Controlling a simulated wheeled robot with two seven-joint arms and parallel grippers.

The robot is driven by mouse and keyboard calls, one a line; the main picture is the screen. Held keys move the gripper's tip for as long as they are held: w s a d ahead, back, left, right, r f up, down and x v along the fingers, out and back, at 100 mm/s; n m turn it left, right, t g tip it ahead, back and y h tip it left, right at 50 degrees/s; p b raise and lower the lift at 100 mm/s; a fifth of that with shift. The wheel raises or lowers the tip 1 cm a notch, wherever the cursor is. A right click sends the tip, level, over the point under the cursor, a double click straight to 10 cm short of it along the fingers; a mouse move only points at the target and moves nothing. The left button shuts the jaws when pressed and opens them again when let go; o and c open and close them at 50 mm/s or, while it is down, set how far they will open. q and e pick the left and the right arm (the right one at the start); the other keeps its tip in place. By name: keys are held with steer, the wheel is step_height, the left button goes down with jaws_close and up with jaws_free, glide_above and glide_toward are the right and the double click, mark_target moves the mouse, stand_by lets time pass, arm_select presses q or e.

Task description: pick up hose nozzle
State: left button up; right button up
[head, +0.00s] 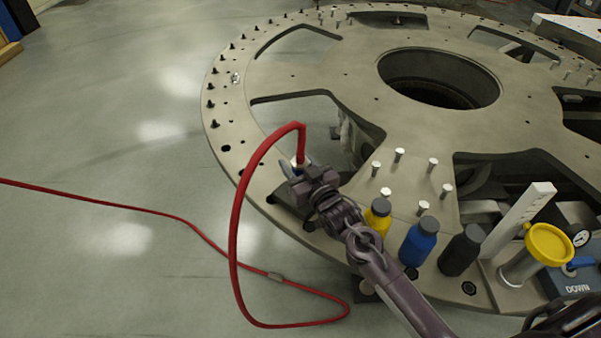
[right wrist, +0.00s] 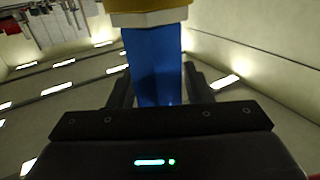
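The hose nozzle (head: 299,161) is at the left inner rim of the turret plate, at the end of the red hose (head: 236,225). In the right wrist view its blue body (right wrist: 158,65) stands between my fingers, with a white and gold collar at the top edge of the picture. My right gripper (head: 294,172) reaches up from the lower right and looks shut on the blue body, a finger against each side. The gripper partly hides the nozzle in the head view; I cannot tell whether the nozzle touches the plate. My left gripper is not in view.
The large grey turret plate (head: 322,78) has openings and upright bolts. Yellow (head: 377,217), blue (head: 418,242) and black (head: 461,251) bottles stand near my right arm. A yellow-topped cylinder (head: 547,245) is at right. The hose trails over open floor at left.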

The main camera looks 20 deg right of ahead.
steer(key=c, duration=0.9)
steer(key=shift+r, duration=0.1)
